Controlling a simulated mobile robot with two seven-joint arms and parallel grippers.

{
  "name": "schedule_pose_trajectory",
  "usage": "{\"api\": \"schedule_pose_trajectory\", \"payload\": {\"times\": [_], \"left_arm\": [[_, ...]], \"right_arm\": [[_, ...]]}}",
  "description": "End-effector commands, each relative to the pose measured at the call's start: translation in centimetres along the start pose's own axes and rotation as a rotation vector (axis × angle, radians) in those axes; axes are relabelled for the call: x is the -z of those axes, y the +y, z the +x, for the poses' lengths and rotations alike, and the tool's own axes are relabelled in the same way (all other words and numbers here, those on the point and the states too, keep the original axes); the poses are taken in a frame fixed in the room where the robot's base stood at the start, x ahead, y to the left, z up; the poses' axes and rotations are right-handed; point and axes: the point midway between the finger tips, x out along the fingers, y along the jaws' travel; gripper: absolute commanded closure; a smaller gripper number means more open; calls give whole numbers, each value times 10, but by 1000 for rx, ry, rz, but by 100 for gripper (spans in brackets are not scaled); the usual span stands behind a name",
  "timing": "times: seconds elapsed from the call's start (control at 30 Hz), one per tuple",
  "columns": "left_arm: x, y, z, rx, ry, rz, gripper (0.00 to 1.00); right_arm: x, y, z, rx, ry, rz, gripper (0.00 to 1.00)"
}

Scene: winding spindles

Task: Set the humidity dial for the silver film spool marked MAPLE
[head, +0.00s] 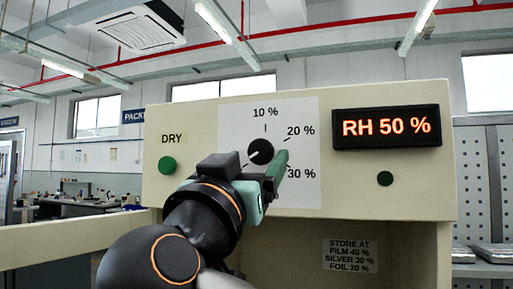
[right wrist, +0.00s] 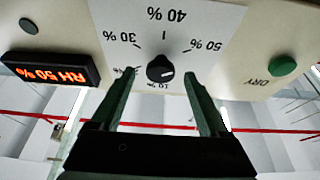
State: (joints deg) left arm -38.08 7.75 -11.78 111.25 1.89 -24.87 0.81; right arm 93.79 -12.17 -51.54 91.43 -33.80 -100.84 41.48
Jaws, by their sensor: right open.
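The humidity dial (head: 261,151) is a round black knob on a white scale card; it also shows in the right wrist view (right wrist: 160,69), upside down. Its white mark points to the lower left in the head view, towards 50 %. The red readout (head: 386,127) says RH 50 %. My right gripper (head: 259,160) is open in front of the dial. In the right wrist view, its green fingers (right wrist: 160,77) lie on either side of the knob; I cannot tell whether they touch it. My left gripper and the MAPLE spool are not in view.
A placard (head: 350,256) reads STORE AT FILM 40 %, SILVER 30 %, FOIL 20 %. A green button (head: 168,165) sits under the DRY label, and a dark green round piece (head: 385,179) below the readout. A beige rail (head: 70,240) runs along the left.

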Motion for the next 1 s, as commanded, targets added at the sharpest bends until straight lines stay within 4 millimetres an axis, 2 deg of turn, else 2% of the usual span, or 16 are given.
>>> {"api": "schedule_pose_trajectory", "payload": {"times": [0.13, 0.43, 1.0], "left_arm": [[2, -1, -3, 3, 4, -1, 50], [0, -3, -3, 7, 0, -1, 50], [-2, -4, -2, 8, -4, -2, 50]], "right_arm": [[0, 0, 11, 0, 0, -1, 21], [0, 0, 13, 1, 0, 0, 21], [0, 0, 13, 1, 0, 0, 84]]}}
